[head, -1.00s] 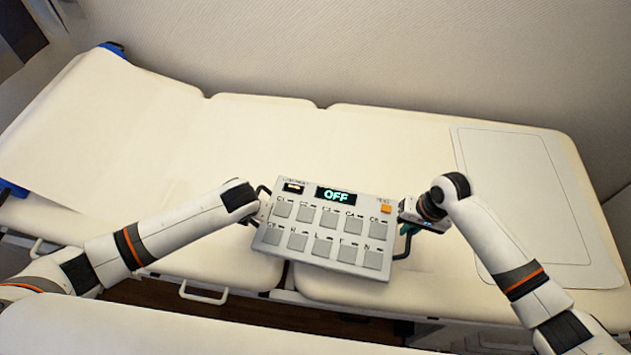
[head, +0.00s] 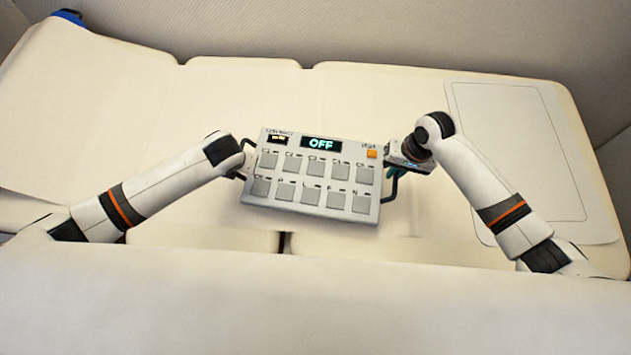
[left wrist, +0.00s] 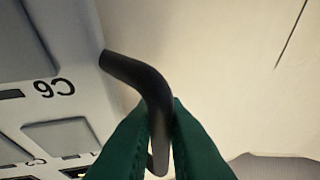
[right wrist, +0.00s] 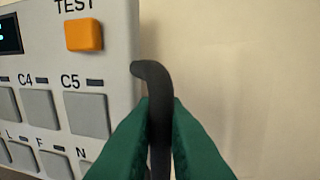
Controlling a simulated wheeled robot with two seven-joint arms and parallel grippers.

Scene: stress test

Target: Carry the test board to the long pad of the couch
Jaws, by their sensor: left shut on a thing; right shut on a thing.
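The test board (head: 312,215) is a grey panel with several square buttons, an orange TEST button and a display reading OFF. It is held in front of and over the cream couch, face toward the head camera; its height above the couch is unclear. My left gripper (head: 242,172) is shut on its left black handle (left wrist: 150,85). My right gripper (head: 394,165) is shut on its right black handle (right wrist: 158,110). Both wrist views show green fingertips around the handles. The long pad (head: 400,90) of the couch spans the middle and right, behind the board.
A thin outlined sheet (head: 465,95) lies at the right end of the couch. Another pad section (head: 90,100) is at the left. A textured wall (head: 350,30) stands behind. A broad cream surface (head: 300,310) fills the foreground.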

